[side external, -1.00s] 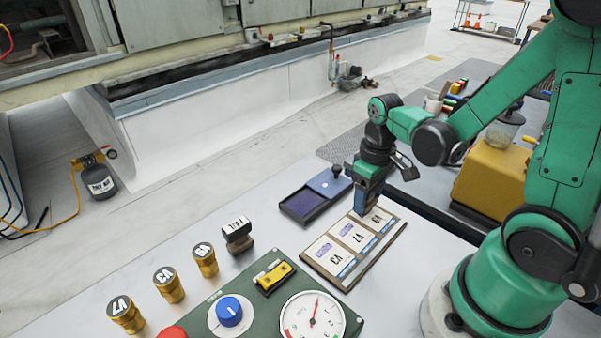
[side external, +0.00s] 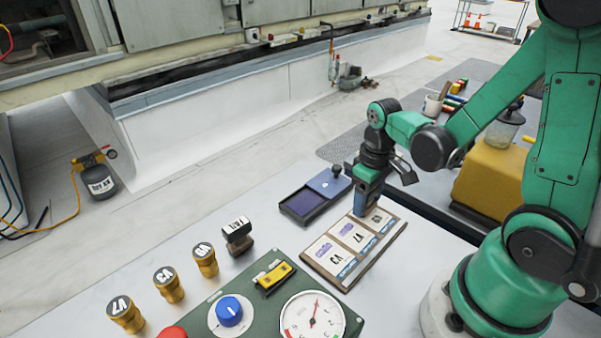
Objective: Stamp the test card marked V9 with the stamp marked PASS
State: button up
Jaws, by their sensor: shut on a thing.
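My gripper (side external: 366,201) points down over the right end of the card tray (side external: 345,288). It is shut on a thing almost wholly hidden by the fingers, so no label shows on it. The tray holds a card marked V3 (side external: 333,261), a card marked V7 (side external: 354,236) and a third card (side external: 380,218) at the right. My gripper partly covers the third card, and its marking is not clear. The V3 and V7 cards bear purple marks. I cannot tell whether the held thing touches a card.
An open ink pad (side external: 303,204) lies behind the tray. A dark stamp with a white label (side external: 237,234) stands left of the tray. Several brass-coloured stamps or weights (side external: 168,284) stand further left. A green panel (side external: 262,310) with a blue knob and gauge is in front.

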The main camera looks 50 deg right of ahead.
jog(key=shift+f, duration=0.35)
dwell(1.0)
jog(key=shift+r, duration=3.5)
jog(key=w+a+r, duration=0.7)
jog(key=w+r, duration=0.2)
jog(key=w, duration=0.1)
jog(key=shift+a+r, duration=0.25)
jog(key=shift+r, duration=0.05)
jog(key=shift+a, duration=0.1)
